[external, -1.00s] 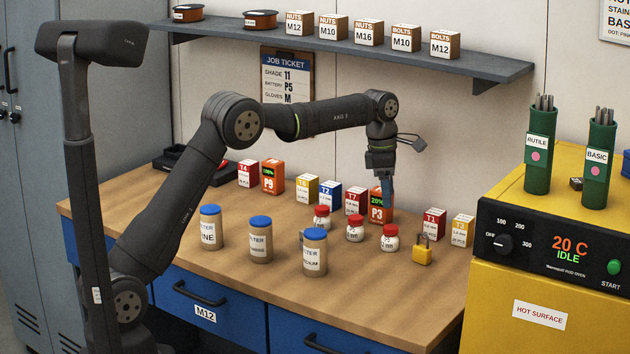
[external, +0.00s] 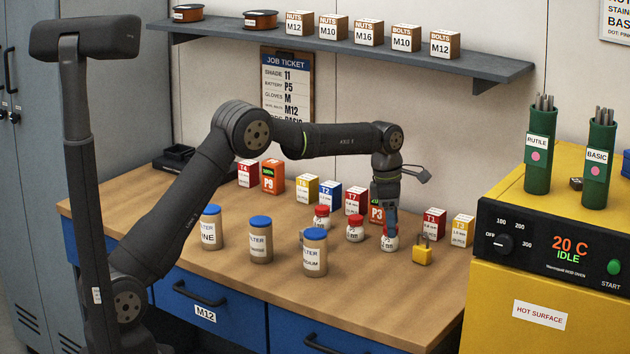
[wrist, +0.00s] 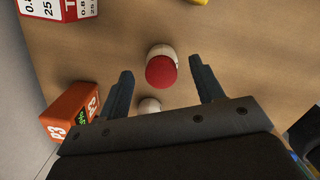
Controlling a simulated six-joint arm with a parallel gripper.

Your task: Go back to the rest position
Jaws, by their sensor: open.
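My gripper (external: 389,228) is open and points down at the right-hand red-capped white jar (external: 390,243), whose cap is hidden behind the fingers in the external view. In the wrist view, a red-capped jar (wrist: 161,70) shows between the two open fingers (wrist: 161,66), with nothing clamped. I cannot tell whether the fingertips are beside the jar or above it. Part of another pale jar (wrist: 149,105) shows close to the gripper body. Two more red-capped jars, one at the back (external: 321,217) and one in the middle (external: 355,229), stand to the left.
An orange P3 battery box (external: 376,214) stands just behind my gripper, partly hidden. A yellow padlock (external: 422,250) and the T3 box (external: 434,223) are to the right. Blue-lidded canisters (external: 315,252) stand front left. A shelf (external: 460,62) hangs above; a yellow oven (external: 560,290) stands right.

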